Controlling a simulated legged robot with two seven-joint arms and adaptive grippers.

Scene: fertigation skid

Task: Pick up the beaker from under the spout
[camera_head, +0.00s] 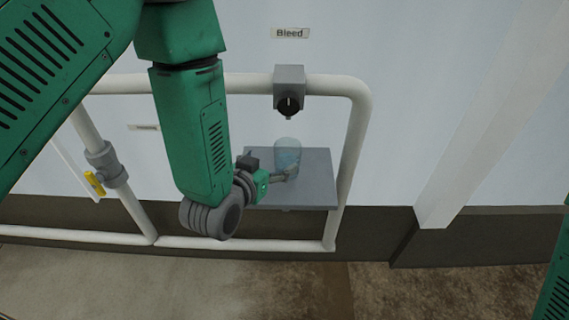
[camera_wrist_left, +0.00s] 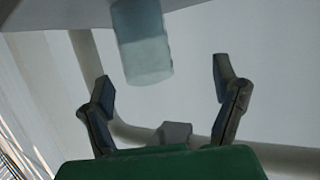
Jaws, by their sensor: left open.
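The beaker (camera_head: 287,150) is clear, bluish and upright on the grey shelf (camera_head: 318,192), below the dark spout (camera_head: 289,107). My left gripper (camera_head: 287,174) reaches in from the left at the beaker's lower front; its fingers partly overlap the beaker there. In the left wrist view, which looks upside down, the beaker (camera_wrist_left: 143,52) hangs from the top. The open fingers of the left gripper (camera_wrist_left: 163,85) stand wide apart, one on each side of the beaker's line, with a visible gap; neither appears to touch it. The right gripper is out of view.
A white pipe frame (camera_head: 352,150) surrounds the shelf. A grey block (camera_head: 289,74) carries the spout under a "Bleed" label (camera_head: 290,33). A yellow-handled valve (camera_head: 95,183) is at left. Part of my right arm shows at the lower right edge.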

